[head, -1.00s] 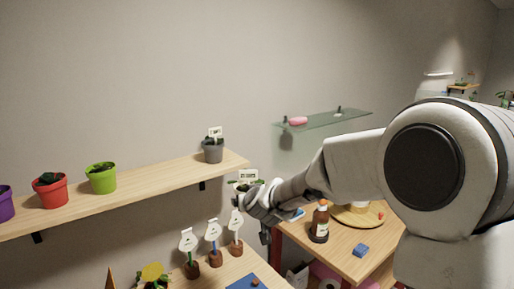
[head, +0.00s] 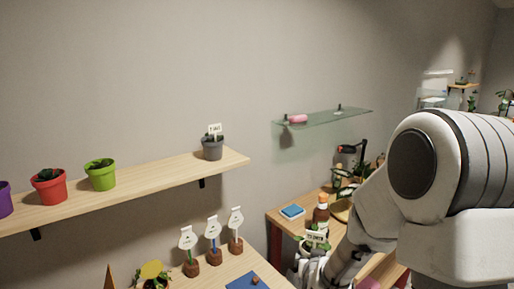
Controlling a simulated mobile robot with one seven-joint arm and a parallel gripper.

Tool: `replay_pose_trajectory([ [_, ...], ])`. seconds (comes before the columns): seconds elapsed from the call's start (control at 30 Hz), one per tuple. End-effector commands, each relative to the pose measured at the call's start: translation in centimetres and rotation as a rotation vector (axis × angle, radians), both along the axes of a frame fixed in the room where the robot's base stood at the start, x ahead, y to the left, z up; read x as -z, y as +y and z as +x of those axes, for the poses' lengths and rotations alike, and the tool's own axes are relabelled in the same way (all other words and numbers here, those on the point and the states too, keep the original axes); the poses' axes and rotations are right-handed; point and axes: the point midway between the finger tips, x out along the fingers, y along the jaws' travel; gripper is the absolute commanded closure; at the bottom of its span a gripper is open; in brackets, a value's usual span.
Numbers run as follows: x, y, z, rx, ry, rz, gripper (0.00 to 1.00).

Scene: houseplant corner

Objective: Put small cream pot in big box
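A small potted plant with a white label sign (head: 317,237) and green leaves moves with my gripper (head: 312,262) at the lower middle of the head view. My gripper seems to be shut on its pot, but the fingers are hard to make out. The pot's body is mostly hidden by the gripper, so its cream colour is hard to confirm. It is in the air in front of the right-hand table. I cannot make out a big box in this view.
A wooden shelf (head: 135,185) at left holds a grey pot (head: 213,150), a green pot (head: 100,177) and a red pot (head: 49,187). The right-hand table carries a brown bottle (head: 321,215) and a blue block (head: 292,211). A glass shelf (head: 325,119) hangs above.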

Motion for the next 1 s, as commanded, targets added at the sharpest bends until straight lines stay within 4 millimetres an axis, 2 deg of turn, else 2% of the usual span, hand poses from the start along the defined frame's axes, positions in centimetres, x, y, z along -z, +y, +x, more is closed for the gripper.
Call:
replay_pose_trajectory([
  [0.1,2.5,0.1,0.3,-0.061,0.004,0.000,0.85],
  [0.3,5.0,0.7,0.2,-0.140,0.001,0.000,0.85],
  [0.87,5.5,1.0,0.2,-0.162,-0.003,-0.002,0.85],
  [1.0,6.4,1.8,0.4,-0.192,-0.004,-0.002,0.85],
])
